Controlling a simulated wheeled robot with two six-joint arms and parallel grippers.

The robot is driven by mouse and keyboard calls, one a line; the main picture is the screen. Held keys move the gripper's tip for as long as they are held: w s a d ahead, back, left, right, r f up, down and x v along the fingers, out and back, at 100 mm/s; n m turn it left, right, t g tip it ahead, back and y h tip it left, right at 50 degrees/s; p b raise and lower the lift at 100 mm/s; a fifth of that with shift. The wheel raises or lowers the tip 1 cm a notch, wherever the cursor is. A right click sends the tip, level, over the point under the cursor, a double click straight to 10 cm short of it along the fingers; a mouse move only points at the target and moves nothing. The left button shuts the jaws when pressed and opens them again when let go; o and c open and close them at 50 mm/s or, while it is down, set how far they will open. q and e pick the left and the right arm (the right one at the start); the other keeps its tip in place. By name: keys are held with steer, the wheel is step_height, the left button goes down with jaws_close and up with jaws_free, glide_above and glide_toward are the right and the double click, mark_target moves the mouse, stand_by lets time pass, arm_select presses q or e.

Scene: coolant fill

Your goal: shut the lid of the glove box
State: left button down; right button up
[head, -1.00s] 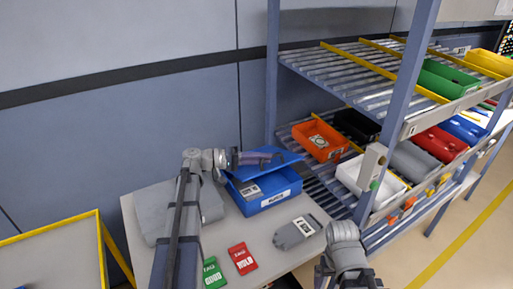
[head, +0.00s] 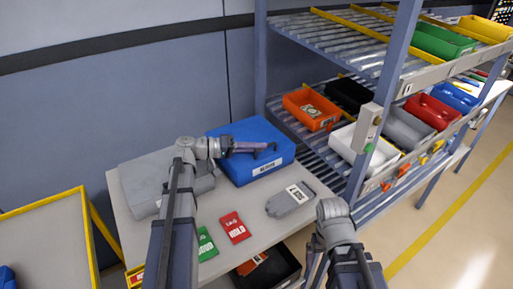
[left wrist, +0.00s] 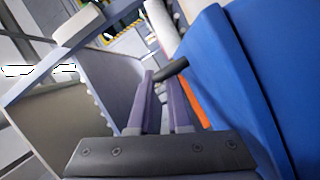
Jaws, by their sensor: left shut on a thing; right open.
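The glove box (head: 258,172) is a blue box with a white label on its front, standing at the back of the grey table. Its blue lid (head: 245,130) lies over the top, and the inside is hidden. I cannot tell whether a thin gap is left at the rim. My left gripper (head: 262,148) is over the lid, shut on a small dark handle. In the left wrist view the handle (left wrist: 171,69) is at the fingertips, beside the blue surface. My right arm shows at the lower right, but its gripper is not in view.
A red card (head: 235,227), a green card (head: 206,243) and a grey labelled item (head: 290,198) lie in front. A rack with coloured bins (head: 312,108) stands right. A black bin (head: 275,272) is below the table edge.

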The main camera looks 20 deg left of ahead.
mark_target(234, 160)
arm_select(q)
steer(key=shift+s+d+f, duration=0.15)
steer(key=shift+s+f, duration=0.05)
steer(key=shift+s, duration=0.1)
steer(key=c, duration=0.9)
jaws_free()
steer(key=shift+s+a+r, duration=0.15)
steer(key=shift+a, duration=0.25)
steer(key=p+v, duration=0.1)
steer(key=v, duration=0.6)
